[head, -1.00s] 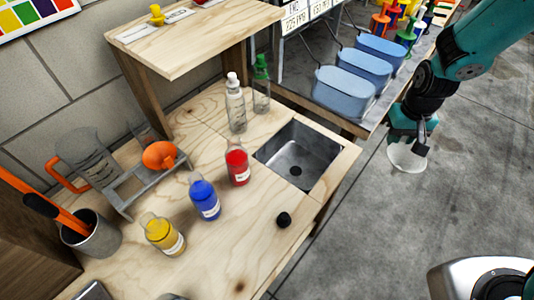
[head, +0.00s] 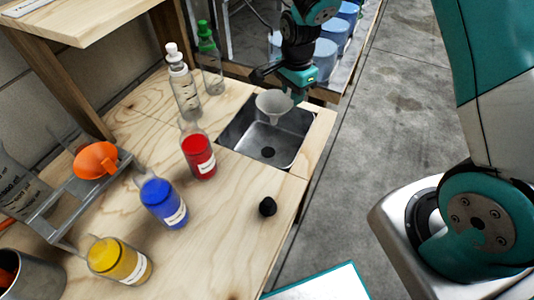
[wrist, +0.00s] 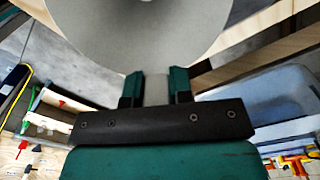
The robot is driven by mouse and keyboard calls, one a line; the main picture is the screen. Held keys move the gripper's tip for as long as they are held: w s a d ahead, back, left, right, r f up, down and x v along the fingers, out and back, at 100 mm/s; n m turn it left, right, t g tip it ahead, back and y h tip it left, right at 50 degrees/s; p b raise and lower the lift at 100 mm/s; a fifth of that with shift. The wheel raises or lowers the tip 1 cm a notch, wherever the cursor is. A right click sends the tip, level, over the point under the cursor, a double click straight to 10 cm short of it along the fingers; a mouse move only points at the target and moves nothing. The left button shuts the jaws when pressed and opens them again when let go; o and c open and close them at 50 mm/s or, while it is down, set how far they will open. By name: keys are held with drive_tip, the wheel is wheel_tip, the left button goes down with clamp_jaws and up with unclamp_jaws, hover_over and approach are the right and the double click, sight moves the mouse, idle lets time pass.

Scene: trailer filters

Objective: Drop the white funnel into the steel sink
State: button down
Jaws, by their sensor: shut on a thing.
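The white funnel (head: 273,104) is above the far part of the steel sink (head: 240,133) in the head view. Its wide mouth faces up and its narrow end points down toward the basin. My gripper (head: 291,92) is shut on the funnel's edge, from its far right side. In the wrist view the funnel (wrist: 140,30) fills the top of the picture, with a tab of it between the fingers of my gripper (wrist: 156,88). The exact height of the funnel above the sink floor is hard to tell.
Red (head: 199,155), blue (head: 163,203) and yellow (head: 119,260) bottles stand left of the sink. A clear white-capped bottle (head: 183,85) and a green-capped bottle (head: 210,60) stand behind. A black stopper (head: 267,207) lies in front. An orange funnel (head: 95,160) sits on a rack.

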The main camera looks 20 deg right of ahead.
wheel_tip(320, 180, down, 6)
drive_tip(key=b, duration=0.5)
drive_tip(key=shift+a, duration=0.1)
drive_tip(key=c, duration=0.9)
unclamp_jaws()
drive_tip(key=shift+c, duration=0.2)
wheel_tip(320, 180, up, 17)
drive_tip(key=shift+r, duration=0.15)
